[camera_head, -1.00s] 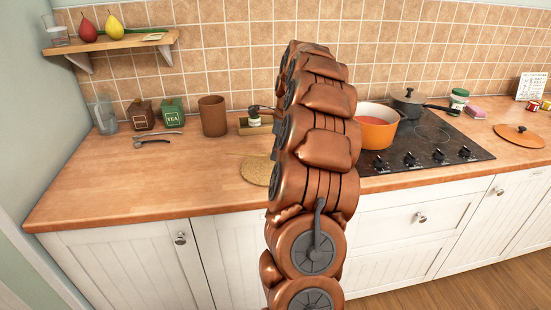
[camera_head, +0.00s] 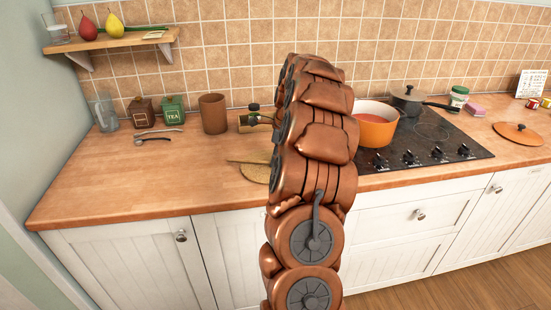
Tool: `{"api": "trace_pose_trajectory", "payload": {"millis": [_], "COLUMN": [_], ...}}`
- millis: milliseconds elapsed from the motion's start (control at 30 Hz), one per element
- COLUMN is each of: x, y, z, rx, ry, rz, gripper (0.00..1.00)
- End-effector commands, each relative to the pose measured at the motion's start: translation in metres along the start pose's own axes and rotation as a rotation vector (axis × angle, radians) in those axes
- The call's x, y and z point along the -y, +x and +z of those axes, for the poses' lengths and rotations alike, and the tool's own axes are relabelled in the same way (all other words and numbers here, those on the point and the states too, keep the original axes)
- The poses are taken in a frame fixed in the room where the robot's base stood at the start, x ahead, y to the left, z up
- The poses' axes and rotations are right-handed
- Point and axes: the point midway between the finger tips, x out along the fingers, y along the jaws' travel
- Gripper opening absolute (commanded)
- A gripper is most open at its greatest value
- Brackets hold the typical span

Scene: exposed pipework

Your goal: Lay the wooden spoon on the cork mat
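The round cork mat (camera_head: 254,175) lies on the wooden counter, just left of my arm, which hides its right part. The wooden spoon (camera_head: 246,160) shows as a thin light-brown length across the mat's far edge, its left end reaching past the mat. Its right end is hidden behind my arm. I cannot tell whether the spoon touches the mat or is held above it. My gripper is hidden behind my own copper-coloured arm, so its fingers and any hold on the spoon do not show.
An orange pan (camera_head: 373,130) is on the hob to the right. Metal spoons (camera_head: 152,139) lie at the left.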

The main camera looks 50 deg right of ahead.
Motion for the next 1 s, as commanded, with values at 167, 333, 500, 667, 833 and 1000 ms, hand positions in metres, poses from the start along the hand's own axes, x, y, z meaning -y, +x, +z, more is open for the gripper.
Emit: {"api": "trace_pose_trajectory", "payload": {"millis": [167,333,500,667,833,1000], "x": [0.0,0.0,0.0,0.002,0.001,0.002], "y": [0.0,0.0,-0.001,-0.009,-0.033,-0.059], "z": [0.0,0.0,0.0,0.001,0.001,0.001], "rx": [0.0,0.0,0.0,0.001,0.001,0.001], "ry": [0.0,0.0,0.0,0.0,-0.001,0.0], "rz": [0.0,0.0,-0.001,-0.005,-0.006,-0.008], "gripper": [0.35,0.41,0.41,0.41,0.41,0.41]}}
